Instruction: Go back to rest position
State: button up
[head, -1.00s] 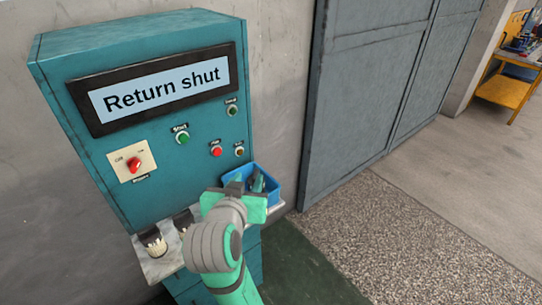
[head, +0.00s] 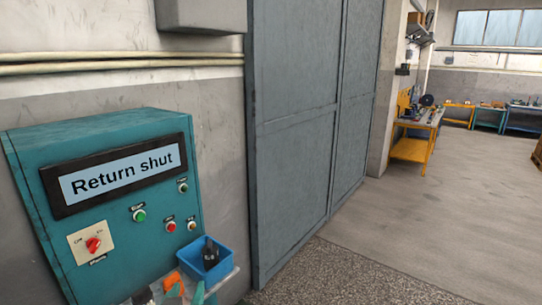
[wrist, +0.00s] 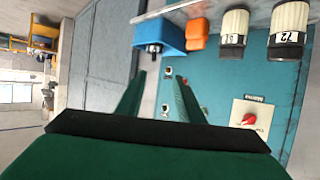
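My gripper (wrist: 155,76) shows in the wrist view, its two green fingers spread apart with nothing between them. It is open and faces the teal control cabinet (head: 105,225), apart from it. In the head view, only a bit of green at the bottom edge may be part of my arm; the rest is out of frame. The cabinet's display reads "Return shut". The blue bin (head: 204,262) sits on the cabinet's shelf with a dark part inside; it also shows upside down in the wrist view (wrist: 165,36).
An orange object (wrist: 197,33) and two white-and-black cylinders (wrist: 233,30) (wrist: 289,25) stand beside the bin. The cabinet has a red knob (head: 93,244) and several buttons. A grey metal door (head: 300,130) is to its right. Open floor (head: 430,215) lies at the right, with workbenches beyond.

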jog(key=s+d+f, duration=0.3)
jog(key=s+f, duration=0.1)
jog(key=f, duration=0.4)
jog(key=s+d+f, duration=0.2)
jog(key=s+f, duration=0.1)
jog(key=f, duration=0.4)
jog(key=s+d+f, duration=0.3)
jog(key=s+f, duration=0.1)
jog(key=f, duration=0.4)
jog(key=s+d+f, duration=0.1)
jog(key=s+d, duration=0.2)
jog(key=s, duration=0.5)
jog(key=s+d+f+m+t+h, duration=0.1)
jog(key=s+d, duration=0.3)
jog(key=s, duration=0.4)
jog(key=s+d+t, duration=0.1)
jog(key=s+d, duration=0.2)
jog(key=s, duration=0.5)
jog(key=shift+s+d+f+h, duration=0.3)
jog(key=shift+s+f, duration=0.1)
jog(key=shift+w, duration=0.1)
